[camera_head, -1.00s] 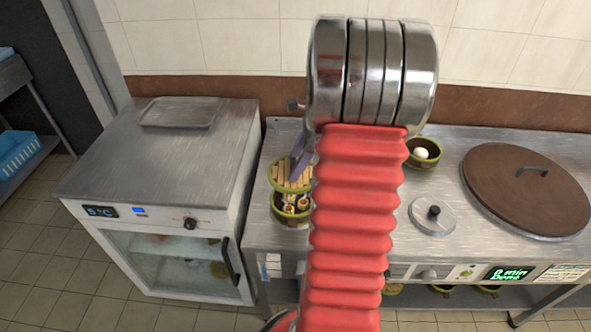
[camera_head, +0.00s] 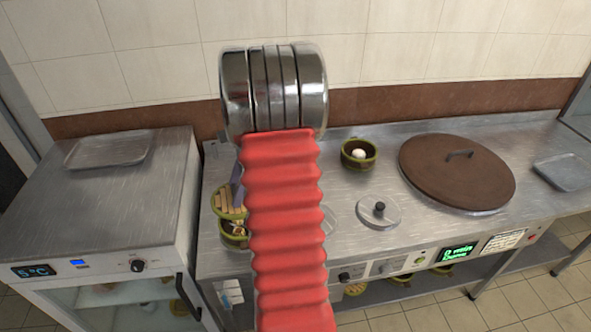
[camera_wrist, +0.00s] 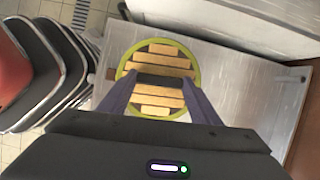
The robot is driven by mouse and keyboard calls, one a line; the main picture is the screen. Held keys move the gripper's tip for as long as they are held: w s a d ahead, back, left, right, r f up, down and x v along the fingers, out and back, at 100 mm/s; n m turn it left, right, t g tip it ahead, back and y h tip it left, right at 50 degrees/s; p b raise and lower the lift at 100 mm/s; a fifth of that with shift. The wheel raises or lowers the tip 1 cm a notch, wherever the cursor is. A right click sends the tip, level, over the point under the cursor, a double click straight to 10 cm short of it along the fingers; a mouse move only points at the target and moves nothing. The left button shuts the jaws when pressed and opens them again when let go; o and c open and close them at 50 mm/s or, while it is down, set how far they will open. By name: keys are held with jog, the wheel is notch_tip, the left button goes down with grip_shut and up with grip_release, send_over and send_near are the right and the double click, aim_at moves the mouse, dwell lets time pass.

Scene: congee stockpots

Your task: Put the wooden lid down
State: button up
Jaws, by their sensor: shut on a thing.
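The wooden lid (camera_head: 224,202) has pale slats and a green rim. It shows at the left of the steel counter, partly behind my arm. My gripper (camera_wrist: 160,82) is shut on the lid, which in the wrist view (camera_wrist: 156,102) lies between its two purple fingers. A green-rimmed basket with small food pieces (camera_head: 232,234) shows just below the lid in the head view. I cannot tell whether the lid touches it. My red arm hides the area right of them.
A steel lid with a black knob (camera_head: 371,215), a green bowl with a white ball (camera_head: 346,160) and a large brown pot lid (camera_head: 440,180) are on the counter. A fridge (camera_head: 80,210) with a tray on top stands left. An empty tray (camera_head: 563,172) lies at right.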

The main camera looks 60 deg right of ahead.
jog(key=w+d+f+m+t+h, duration=0.1)
jog(key=w+d+m+h, duration=0.2)
jog(key=w+d+m, duration=0.7)
jog(key=shift+w+d+f+h, duration=0.3)
jog(key=shift+w+d, duration=2.25)
jog(key=shift+d, duration=1.95)
jog(key=shift+f, duration=3.15)
jog(key=shift+f, duration=1.85)
jog(key=shift+f, duration=0.1)
